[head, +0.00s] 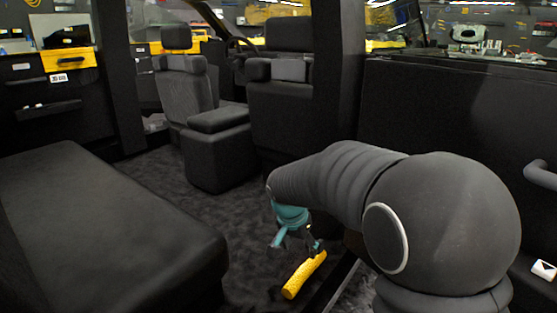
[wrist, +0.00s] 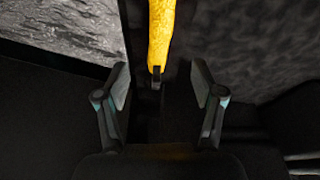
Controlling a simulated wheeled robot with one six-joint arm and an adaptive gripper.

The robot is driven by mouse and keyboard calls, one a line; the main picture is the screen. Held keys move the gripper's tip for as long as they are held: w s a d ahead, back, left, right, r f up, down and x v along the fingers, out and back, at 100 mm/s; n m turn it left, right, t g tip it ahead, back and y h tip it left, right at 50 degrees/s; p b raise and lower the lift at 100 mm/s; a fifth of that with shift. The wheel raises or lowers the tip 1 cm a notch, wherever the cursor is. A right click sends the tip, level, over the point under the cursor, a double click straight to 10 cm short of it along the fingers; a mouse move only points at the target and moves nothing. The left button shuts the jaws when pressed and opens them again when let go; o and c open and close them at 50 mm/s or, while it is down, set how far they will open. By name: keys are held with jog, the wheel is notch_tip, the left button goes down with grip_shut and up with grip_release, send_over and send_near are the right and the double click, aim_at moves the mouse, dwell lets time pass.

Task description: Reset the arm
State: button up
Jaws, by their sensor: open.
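My gripper (head: 297,246) hangs low inside the vehicle, over the floor beside the sill. In the wrist view my gripper (wrist: 160,72) has its two fingers wide apart, with nothing held. A yellow, slightly bent, stick-like object (head: 304,275) lies just below and beyond the fingers in the head view. In the wrist view the yellow object (wrist: 161,35) runs in from the top edge. Its dark end (wrist: 157,78) shows between the fingertips, with a gap on both sides. I cannot tell its exact depth from the fingers.
A dark bench seat (head: 100,225) fills the left. Front seats (head: 190,95) stand further in, past a dark carpeted floor (head: 150,172). A dark door panel (head: 450,110) with a handle is behind my arm at the right. A pillar (head: 340,75) rises near my arm.

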jog(key=s+d+r+n+g+y+p, duration=0.1)
jog(key=s+d+r+n, duration=0.1)
jog(key=s+n, duration=0.65)
jog(key=s+d+r+m+t+p, duration=0.1)
jog(key=s+d+r+t+p, duration=0.1)
jog(key=s+r, duration=0.4)
jog(key=s+d+r+m+t+y+p, duration=0.1)
jog(key=s+d+r+p, duration=0.3)
jog(key=s, duration=0.9)
notch_tip(320, 180, up, 3)
jog(key=shift+s+d+r+t, duration=0.2)
jog(key=shift+s+d+t, duration=0.2)
jog(key=shift+t, duration=0.1)
